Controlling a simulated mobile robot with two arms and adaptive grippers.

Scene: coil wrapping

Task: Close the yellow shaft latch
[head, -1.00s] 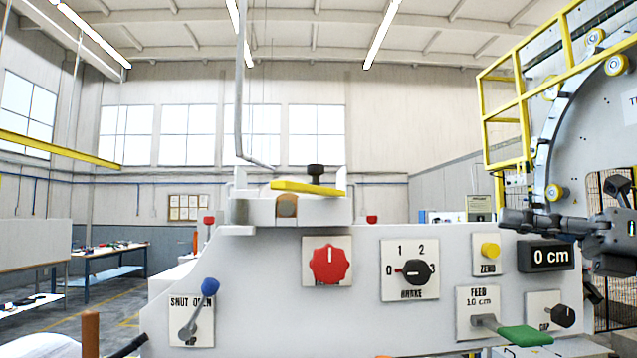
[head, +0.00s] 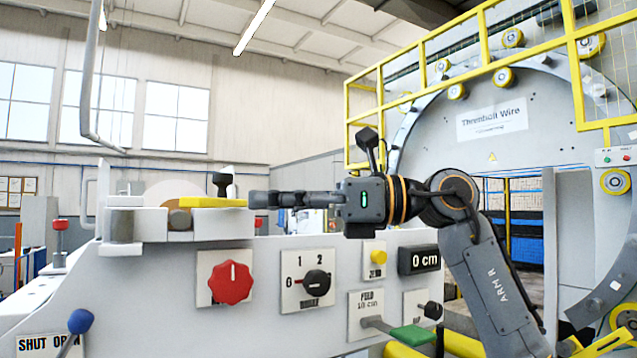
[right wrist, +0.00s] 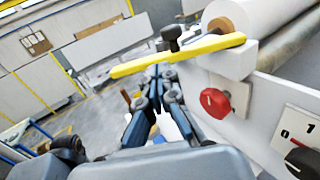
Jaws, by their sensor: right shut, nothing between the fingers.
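The yellow shaft latch (head: 212,203) is a flat bar with a black knob (head: 222,181), lying across the top of the white shaft bracket (head: 140,228) on the machine. In the right wrist view the latch (right wrist: 195,50) runs slantwise across the top, its free end to the left. My right gripper (head: 254,199) is shut and empty, at the right end of the latch in the head view. In the right wrist view its fingertips (right wrist: 158,72) lie just below the bar; I cannot tell whether they touch it. My left gripper is not in view.
The panel below carries a red knob (head: 230,282), a black brake dial (head: 316,283), a yellow button (head: 378,256) and a green feed lever (head: 412,334). A blue-tipped lever (head: 80,321) is at lower left. A white roll (right wrist: 240,15) lies beside the latch.

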